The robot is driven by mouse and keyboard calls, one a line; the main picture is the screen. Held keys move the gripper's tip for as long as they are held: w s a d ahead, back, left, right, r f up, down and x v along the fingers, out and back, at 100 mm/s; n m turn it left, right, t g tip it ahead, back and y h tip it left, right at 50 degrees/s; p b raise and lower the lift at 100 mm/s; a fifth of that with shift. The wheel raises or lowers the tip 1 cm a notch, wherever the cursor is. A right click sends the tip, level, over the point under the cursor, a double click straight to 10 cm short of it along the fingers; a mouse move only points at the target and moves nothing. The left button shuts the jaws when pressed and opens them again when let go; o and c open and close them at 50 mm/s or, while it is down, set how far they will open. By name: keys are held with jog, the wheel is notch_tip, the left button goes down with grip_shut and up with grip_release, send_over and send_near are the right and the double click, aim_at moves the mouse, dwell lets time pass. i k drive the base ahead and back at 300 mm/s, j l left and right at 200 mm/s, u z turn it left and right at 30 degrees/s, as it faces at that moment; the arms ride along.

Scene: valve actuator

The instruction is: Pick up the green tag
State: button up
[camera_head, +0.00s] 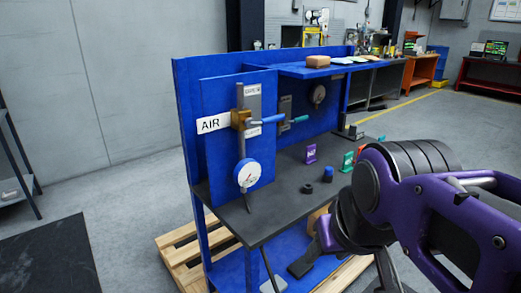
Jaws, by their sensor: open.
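The green tag (347,161) stands upright on the dark bench top (270,215), towards its right side. It is small in view, just left of my arm. A purple tag (310,153) stands to its left, and a red tag (361,150) is partly visible behind it to the right. My gripper (338,271) is low in the picture, in front of the bench's near edge and below the green tag in the picture. Its dark fingers are spread apart, with nothing seen held between them. It is apart from the tag. My arm hides the bench's right end.
A blue cap (328,173) and a black ring (307,188) lie on the bench near the tags. A blue back panel holds a brass valve (241,119), an AIR sign (213,123) and a gauge (247,174). A blue shelf (310,70) overhangs the bench.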

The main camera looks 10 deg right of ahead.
aim_at(347, 158)
jog(key=i+l+u, duration=0.1)
jog(key=l+u, duration=0.35)
jog(key=l, duration=0.35)
jog(key=l+u, duration=0.25)
jog(key=l, duration=1.35)
jog(key=k, duration=0.05)
